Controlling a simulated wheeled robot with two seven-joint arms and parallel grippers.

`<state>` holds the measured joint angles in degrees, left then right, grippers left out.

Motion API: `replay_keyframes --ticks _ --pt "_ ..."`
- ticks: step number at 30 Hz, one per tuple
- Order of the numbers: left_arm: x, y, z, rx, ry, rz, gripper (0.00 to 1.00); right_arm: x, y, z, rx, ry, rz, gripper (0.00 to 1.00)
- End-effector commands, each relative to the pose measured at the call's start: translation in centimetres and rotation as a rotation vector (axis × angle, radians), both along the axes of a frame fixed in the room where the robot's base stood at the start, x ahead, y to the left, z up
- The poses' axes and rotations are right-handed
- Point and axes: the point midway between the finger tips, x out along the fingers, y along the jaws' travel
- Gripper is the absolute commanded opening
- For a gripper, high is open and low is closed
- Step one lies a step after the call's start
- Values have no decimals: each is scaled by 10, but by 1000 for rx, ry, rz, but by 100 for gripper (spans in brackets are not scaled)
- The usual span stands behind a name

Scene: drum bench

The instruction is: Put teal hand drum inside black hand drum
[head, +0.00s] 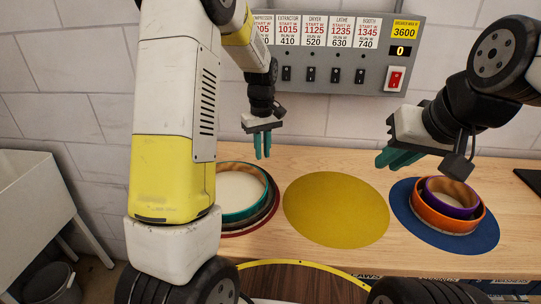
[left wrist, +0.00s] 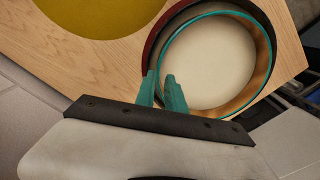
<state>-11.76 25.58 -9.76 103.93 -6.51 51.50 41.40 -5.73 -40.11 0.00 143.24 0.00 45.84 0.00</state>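The teal hand drum (head: 238,217) has a pale head and sits within the black hand drum (head: 271,207), left of centre on the bench. The teal rim stands above the black one, and my left arm hides their left side in the head view. In the left wrist view the teal drum (left wrist: 207,14) lies inside the black drum (left wrist: 261,30), with a dark crescent showing around it. My left gripper (head: 262,156) is slightly open and empty, its fingertips by the teal rim. My right gripper (head: 384,162) appears open and empty, above the bench at right.
A dark red mat (head: 237,235) lies under the black drum. A bare yellow mat (head: 336,209) lies mid-bench. A blue mat (head: 478,238) holds an orange drum (head: 445,222) with a purple drum (head: 462,212) inside. A switch panel (head: 338,86) hangs on the wall behind.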

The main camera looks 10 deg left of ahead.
Motion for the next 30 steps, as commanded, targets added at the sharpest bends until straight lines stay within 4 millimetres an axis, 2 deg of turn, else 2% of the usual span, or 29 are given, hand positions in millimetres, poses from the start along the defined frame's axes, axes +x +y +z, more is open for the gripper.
replay_keyframes --ticks 7,11,15,21,25,30 --pt "-2 0 28 -5 -8 -7 14 0 0 0 0 0 0 15" --pt "-20 2 56 -35 -55 -53 14 0 0 0 0 0 0 15" --pt "-60 4 102 -78 -153 -159 14 0 0 0 0 0 0 15" --pt "-130 5 150 -102 -316 -337 14 0 0 0 0 0 0 15" --pt "-177 3 166 -88 -421 -451 14 0 0 0 0 0 0 15" --pt "-223 1 171 -50 -528 -568 14 0 0 0 0 0 0 15"
